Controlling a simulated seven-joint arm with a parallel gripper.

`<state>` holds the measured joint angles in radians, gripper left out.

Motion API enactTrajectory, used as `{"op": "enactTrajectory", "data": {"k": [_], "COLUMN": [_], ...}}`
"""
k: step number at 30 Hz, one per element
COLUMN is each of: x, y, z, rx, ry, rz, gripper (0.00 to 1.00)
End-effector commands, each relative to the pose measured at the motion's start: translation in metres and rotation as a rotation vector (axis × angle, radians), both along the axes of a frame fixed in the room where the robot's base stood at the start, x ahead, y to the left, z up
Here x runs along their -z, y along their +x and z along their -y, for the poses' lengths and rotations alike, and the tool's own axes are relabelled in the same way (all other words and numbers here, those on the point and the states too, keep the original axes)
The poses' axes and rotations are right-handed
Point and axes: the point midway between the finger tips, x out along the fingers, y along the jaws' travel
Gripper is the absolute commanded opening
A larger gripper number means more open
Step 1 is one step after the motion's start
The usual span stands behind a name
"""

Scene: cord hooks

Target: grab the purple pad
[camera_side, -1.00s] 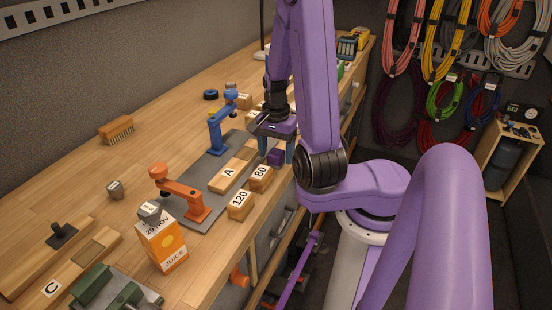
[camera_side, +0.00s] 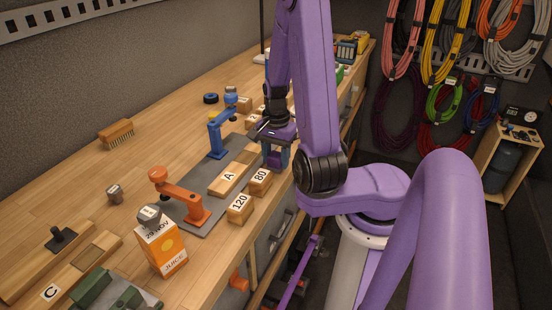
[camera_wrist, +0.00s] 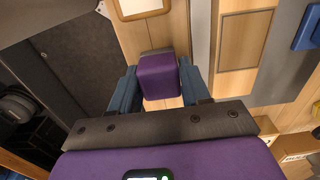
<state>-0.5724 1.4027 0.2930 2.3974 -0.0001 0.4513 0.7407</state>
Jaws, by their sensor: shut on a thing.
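The purple pad (camera_wrist: 158,76) is a small block with a grey edge at its far end. In the wrist view it sits between the two blue fingers of my gripper (camera_wrist: 156,82), which are shut on it. In the side view my gripper (camera_side: 275,160) is low over the bench's right part, behind the block marked 80. There the pad is mostly hidden by the fingers. I cannot tell whether the pad touches the bench.
Blocks marked 80 (camera_side: 260,181) and 120 (camera_side: 240,208) stand in front of my gripper. Left of it are a grey mat with a block marked A (camera_side: 229,178), a blue clamp (camera_side: 217,138) and an orange clamp (camera_side: 185,196). The bench's right edge is close.

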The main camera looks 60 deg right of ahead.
Motion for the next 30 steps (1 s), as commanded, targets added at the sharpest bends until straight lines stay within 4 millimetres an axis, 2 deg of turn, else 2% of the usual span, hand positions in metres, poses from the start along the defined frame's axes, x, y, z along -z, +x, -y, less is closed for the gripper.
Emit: {"op": "enactTrajectory", "data": {"k": [5,10,23,30], "x": [-0.011,-0.033,-0.089,-0.106], "y": [0.001,-0.001,-0.046,-0.082], "z": [0.001,0.0,-0.018,-0.032], "rx": [0.001,0.002,0.003,0.008], "ry": [-0.003,-0.005,-0.007,-0.006], "rz": [0.003,0.005,0.005,0.004], "gripper": [0.17,0.17,0.17,0.17]}}
